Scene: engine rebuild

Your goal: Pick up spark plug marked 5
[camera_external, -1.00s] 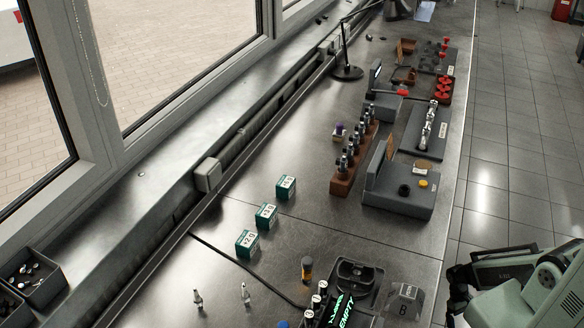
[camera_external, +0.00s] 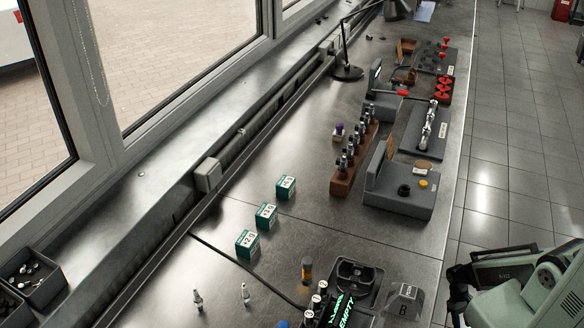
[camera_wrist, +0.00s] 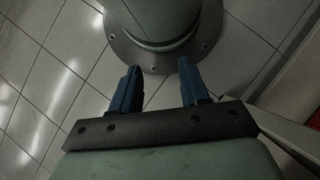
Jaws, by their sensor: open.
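Two small upright plugs, white and metal, stand on the near part of the steel bench in the external view: one on the left (camera_external: 198,299) and one to its right (camera_external: 245,294). They look like spark plugs, but no number 5 is readable on either. My gripper is open and empty in the wrist view, with two blue fingers (camera_wrist: 160,76) pointing at the floor and my round base. In the external view my arm is at the lower right, off the bench edge, well away from the plugs. The fingers cannot be made out there.
Three green-and-white boxes (camera_external: 266,217) stand behind the plugs. A black device with green "EMPTY" text (camera_external: 345,312), a dark tray (camera_external: 356,277) and a block marked B (camera_external: 404,302) lie to the right. A wooden rack (camera_external: 345,184) holds several dark cylindrical parts.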

